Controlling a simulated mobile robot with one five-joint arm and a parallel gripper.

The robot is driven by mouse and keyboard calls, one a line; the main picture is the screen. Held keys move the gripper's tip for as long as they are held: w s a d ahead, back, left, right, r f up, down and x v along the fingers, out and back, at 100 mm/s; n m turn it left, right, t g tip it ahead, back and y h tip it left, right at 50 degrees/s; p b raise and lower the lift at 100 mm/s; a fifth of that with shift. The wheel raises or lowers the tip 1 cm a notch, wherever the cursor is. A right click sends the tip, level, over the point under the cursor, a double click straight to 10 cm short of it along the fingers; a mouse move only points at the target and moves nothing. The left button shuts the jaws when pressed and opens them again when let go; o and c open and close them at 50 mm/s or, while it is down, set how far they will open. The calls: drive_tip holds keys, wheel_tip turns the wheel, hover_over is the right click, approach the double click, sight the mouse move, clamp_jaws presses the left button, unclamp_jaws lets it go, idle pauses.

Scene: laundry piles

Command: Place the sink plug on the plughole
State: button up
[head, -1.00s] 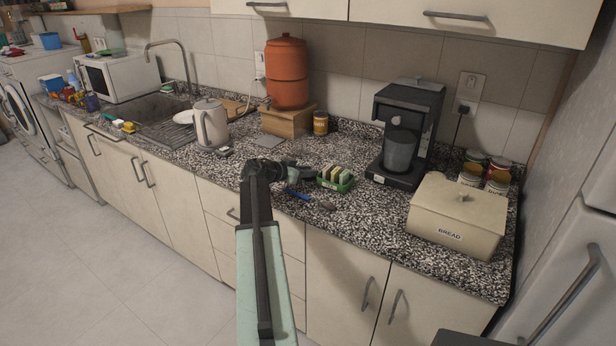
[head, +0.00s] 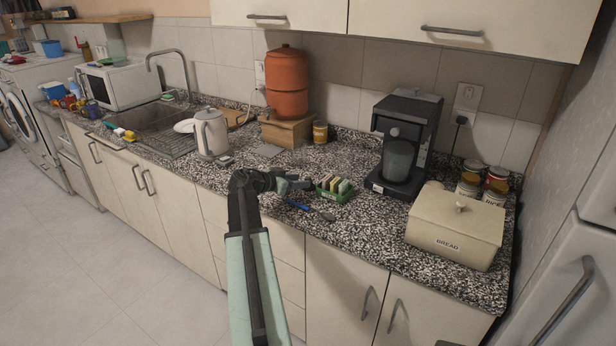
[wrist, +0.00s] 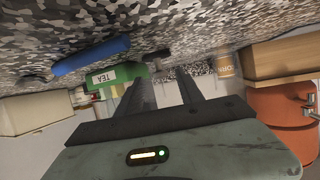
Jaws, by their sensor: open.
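My gripper (head: 303,184) is open and empty, low over the counter beside the green tea box (head: 336,190). In the wrist view, which is upside down, its two fingers (wrist: 162,85) are apart. A small dark thing (wrist: 155,57) lies on the counter just beyond the fingertips; it may be the sink plug, but I cannot tell. In the head view my gripper seems to hide that spot. The sink (head: 150,122) is far to the left, with a drainer beside it. Its plughole cannot be made out.
A blue-handled spoon (head: 297,204) lies in front of the tea box. The coffee maker (head: 402,145) and bread bin (head: 457,228) are right.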

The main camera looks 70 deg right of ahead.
drive_tip(key=p+v, duration=0.1)
drive_tip(key=v, duration=0.5)
drive_tip(key=shift+r+p, duration=0.2)
drive_tip(key=shift+p, duration=0.2)
drive_tip(key=shift+w+a, duration=0.25)
drive_tip(key=shift+a, duration=0.25)
